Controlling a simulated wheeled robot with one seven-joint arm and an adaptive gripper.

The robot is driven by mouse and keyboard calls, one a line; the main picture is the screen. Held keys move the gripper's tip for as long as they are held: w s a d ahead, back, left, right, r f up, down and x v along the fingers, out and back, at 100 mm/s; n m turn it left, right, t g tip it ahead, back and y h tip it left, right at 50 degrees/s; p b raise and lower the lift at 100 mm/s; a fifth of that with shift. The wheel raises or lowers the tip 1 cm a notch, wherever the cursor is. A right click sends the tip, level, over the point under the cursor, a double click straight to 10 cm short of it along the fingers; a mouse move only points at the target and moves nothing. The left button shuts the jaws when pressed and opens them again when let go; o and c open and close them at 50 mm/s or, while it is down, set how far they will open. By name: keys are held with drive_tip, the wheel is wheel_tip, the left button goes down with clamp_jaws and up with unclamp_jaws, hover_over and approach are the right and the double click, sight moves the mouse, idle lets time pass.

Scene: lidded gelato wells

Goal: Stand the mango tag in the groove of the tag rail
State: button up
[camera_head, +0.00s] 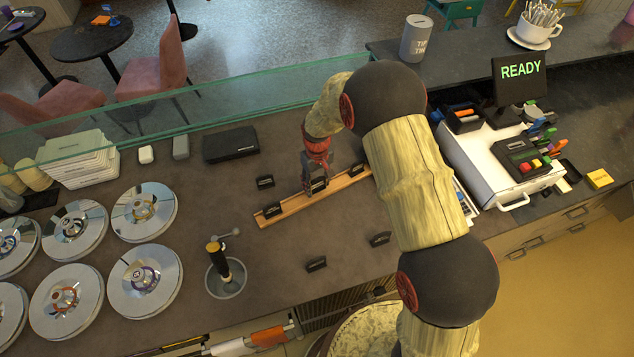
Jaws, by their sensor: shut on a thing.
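The tag rail (296,204) is a light wooden strip lying slantwise on the dark counter. My gripper (318,182) is above the middle of the rail, pointing down, and is shut on a small dark tag (320,185). The held tag is at or just above the rail; I cannot tell whether its lower edge is in the groove. Its lettering is too small to read, so I cannot confirm that it is the mango tag. A dark tag (271,210) stands at the rail's left end and another (356,169) near its right end, partly beside my arm.
Loose dark tags lie behind the rail (265,182) and in front of it (316,264) (380,239). A black box (231,144) stands behind. Lidded wells (145,280) and a scoop well (226,280) are at left. A glass screen (200,107) runs along the back; a cash drawer (497,170) is at right.

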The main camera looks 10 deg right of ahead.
drive_tip(key=shift+f+b, duration=0.65)
drive_tip(key=shift+f, duration=0.35)
idle(0.8)
drive_tip(key=o, duration=0.6)
drive_tip(key=shift+o, duration=0.3)
drive_tip(key=o, duration=0.5)
drive_tip(key=shift+r+p, duration=1.95)
drive_tip(key=shift+r, duration=2.1)
